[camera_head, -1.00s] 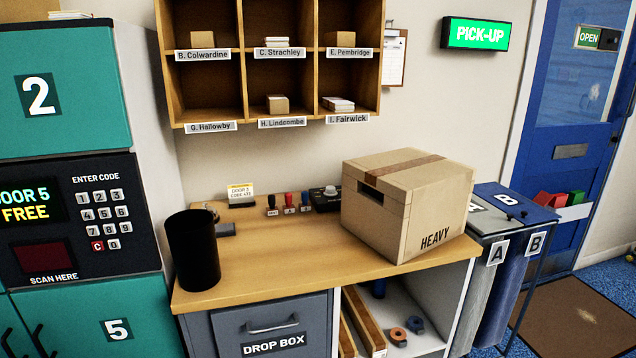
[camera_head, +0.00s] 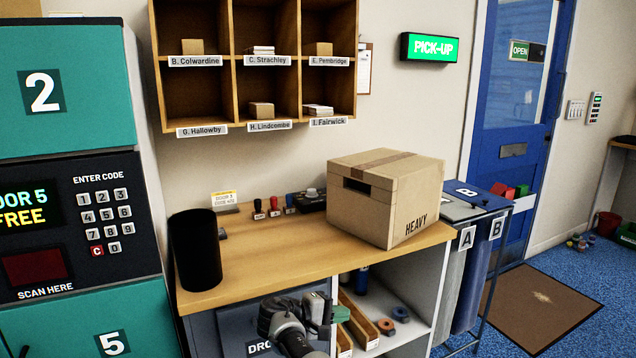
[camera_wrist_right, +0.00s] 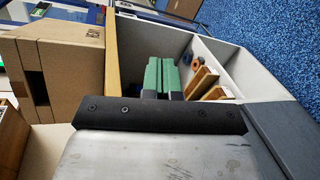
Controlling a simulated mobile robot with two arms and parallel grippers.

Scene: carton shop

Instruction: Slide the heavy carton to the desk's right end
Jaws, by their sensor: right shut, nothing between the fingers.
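The heavy carton (camera_head: 370,210) is a closed brown box marked HEAVY, with a dark hand hole in its left side. It rests on the wooden desk (camera_head: 265,262), close to the desk's right end. In the right wrist view the carton (camera_wrist_right: 72,60) lies at the left, beyond the desk's edge strip (camera_wrist_right: 110,55). My right gripper (camera_head: 343,314) is in front of the desk, below its top and apart from the carton. Its green fingers (camera_wrist_right: 160,74) are together and empty. My left gripper is not in view.
A black bin (camera_head: 195,250) stands at the desk's left. Open shelves with tape rolls (camera_head: 400,314) are under the desk. Bins A and B (camera_head: 468,237) stand off its right end.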

